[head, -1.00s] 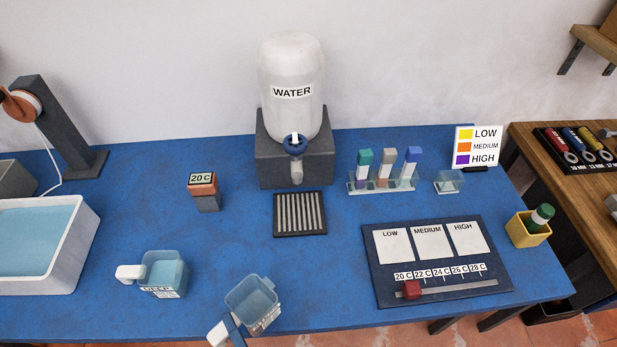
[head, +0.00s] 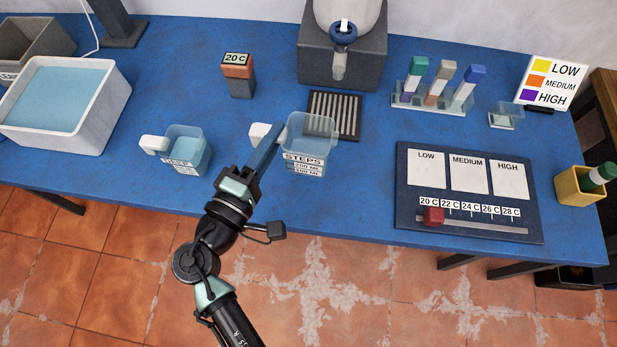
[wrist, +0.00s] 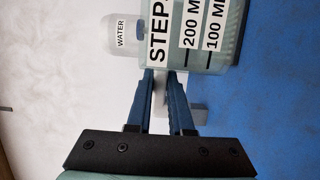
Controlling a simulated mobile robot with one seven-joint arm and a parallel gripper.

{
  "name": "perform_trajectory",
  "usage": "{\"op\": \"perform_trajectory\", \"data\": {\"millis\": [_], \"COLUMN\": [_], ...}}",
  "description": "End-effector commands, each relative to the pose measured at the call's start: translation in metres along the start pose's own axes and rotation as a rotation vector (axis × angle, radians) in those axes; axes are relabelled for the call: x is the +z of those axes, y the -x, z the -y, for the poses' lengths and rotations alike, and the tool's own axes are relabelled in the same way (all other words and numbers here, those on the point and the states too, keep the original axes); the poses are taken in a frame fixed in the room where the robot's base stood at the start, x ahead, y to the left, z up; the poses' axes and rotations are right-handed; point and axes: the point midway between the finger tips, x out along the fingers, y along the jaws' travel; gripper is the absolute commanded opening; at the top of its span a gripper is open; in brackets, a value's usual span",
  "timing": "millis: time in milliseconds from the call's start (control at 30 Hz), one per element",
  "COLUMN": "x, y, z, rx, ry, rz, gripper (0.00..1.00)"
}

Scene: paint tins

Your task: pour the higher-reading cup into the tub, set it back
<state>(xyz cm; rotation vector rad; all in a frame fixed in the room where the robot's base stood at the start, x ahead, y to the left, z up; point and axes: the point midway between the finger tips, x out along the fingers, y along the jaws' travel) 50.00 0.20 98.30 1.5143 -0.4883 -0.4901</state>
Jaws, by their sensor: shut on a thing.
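My gripper (head: 277,143) is shut on the white handle (head: 259,133) of a clear cup (head: 312,130) labelled STEPS, with 200 ML and 100 ML marks. The cup is about upright and appears raised above the blue table. In the wrist view, the fingers (wrist: 165,80) close on the handle beside the STEPS cup (wrist: 222,50); how much liquid it holds is unclear. A second clear cup (head: 187,145) with a white handle and bluish contents stands to the left, its label hard to read. The white tub (head: 86,138), filled with blue liquid, is at the far left.
A water dispenser (head: 343,60) with a drip grate (head: 335,115) stands behind the held cup. A 20 C display block (head: 238,75) is back left. A test-strip rack (head: 430,98) and a slider board (head: 470,190) are on the right.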

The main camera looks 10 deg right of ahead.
Motion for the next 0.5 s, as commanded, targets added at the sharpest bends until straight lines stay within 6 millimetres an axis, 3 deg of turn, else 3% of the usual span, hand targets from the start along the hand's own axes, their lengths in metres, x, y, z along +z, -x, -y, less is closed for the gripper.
{"op": "perform_trajectory", "data": {"millis": [267,500], "x": [0.0,0.0], "y": [0.0,0.0], "z": [0.005,0.047], "rx": [0.001,0.001], "ry": [0.001,0.002], "rz": [-0.001,-0.001], "gripper": [0.0,0.0]}}
